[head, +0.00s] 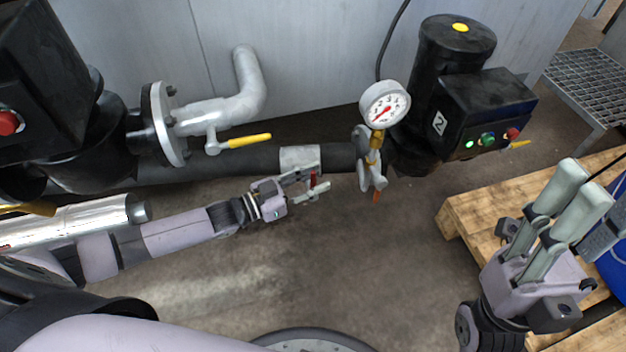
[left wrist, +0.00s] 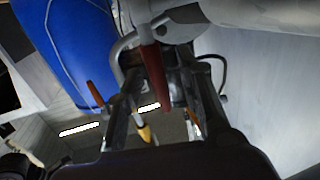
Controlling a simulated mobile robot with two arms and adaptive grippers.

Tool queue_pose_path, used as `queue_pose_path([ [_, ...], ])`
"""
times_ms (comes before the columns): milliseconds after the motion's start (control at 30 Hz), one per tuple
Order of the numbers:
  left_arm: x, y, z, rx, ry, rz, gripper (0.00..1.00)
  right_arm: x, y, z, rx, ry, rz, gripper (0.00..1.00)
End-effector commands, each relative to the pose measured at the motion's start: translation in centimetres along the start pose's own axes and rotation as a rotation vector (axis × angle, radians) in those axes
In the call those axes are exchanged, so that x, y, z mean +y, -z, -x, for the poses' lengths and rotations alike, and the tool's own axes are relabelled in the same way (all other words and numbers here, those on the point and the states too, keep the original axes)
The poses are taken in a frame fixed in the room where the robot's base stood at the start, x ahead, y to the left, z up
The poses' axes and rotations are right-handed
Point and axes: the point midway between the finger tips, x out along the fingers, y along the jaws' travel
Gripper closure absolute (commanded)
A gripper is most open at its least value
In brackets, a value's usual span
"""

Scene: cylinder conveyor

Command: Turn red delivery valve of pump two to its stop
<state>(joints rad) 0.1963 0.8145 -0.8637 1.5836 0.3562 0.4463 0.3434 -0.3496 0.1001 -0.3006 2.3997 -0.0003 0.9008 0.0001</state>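The red valve lever (head: 313,180) is on the dark pipe, just left of pump two (head: 440,110), a black unit labelled 2. My left gripper (head: 306,187) is at this lever with its fingers apart. In the left wrist view the red lever (left wrist: 154,82) hangs between the two fingers, with a visible gap on its right side. I cannot tell whether it touches the left finger. The lever's pivot is partly hidden in the head view. My right gripper (head: 587,180) is over the wooden pallet, its fingers close together and empty.
A yellow lever (head: 249,141) is on the grey pipe at left. A wooden pallet (head: 465,213) bears a blue drum (head: 612,262). The floor in front is clear.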

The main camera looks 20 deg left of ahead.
Motion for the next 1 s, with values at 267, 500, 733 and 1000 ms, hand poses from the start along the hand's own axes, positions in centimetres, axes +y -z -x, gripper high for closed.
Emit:
queue_pose_path([
  [267,0.00,0.01,0.03,0.000,0.000,0.000,0.78,-0.01,-0.01,-0.01,-0.001,0.000,0.000,0.60],
  [500,0.00,0.01,0.05,0.000,0.000,0.000,0.94,0.00,-0.02,-0.01,-0.001,0.000,0.000,0.60],
  [733,0.00,0.00,0.06,0.000,0.000,0.000,1.00,0.01,-0.01,-0.01,-0.001,0.000,0.000,0.60],
  [1000,0.00,-0.01,0.06,0.000,0.000,0.000,1.00,0.01,-0.01,-0.01,-0.001,0.000,0.000,0.60],
])
